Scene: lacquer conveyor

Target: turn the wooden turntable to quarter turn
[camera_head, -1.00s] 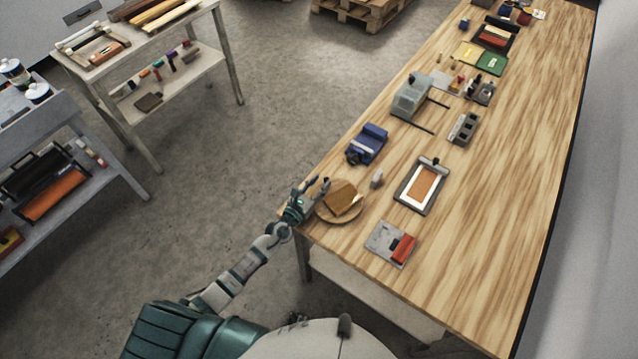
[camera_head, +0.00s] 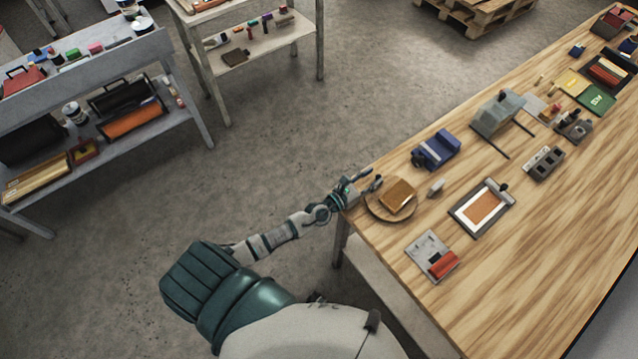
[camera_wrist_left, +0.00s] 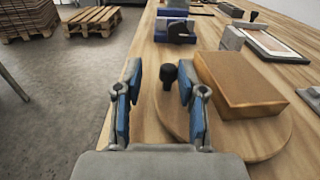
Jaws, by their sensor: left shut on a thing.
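The round wooden turntable (camera_head: 393,217) lies at the table's near left edge, with a brown rectangular block (camera_head: 398,194) on it. In the left wrist view the turntable (camera_wrist_left: 262,142) fills the lower right. A black knob (camera_wrist_left: 168,74) stands near its left rim, beside the block (camera_wrist_left: 240,84). My left gripper (camera_head: 367,184) is at the turntable's left side. In the left wrist view its two blue-padded fingers (camera_wrist_left: 160,78) stand on either side of the knob, shut on it. The exact contact is hard to see. My right gripper is not in view.
A blue device (camera_head: 436,150) stands behind the turntable, and a small grey piece (camera_head: 436,187) is close to its right. A framed board (camera_head: 482,207) and a grey plate with a red block (camera_head: 432,256) lie farther right and in front.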

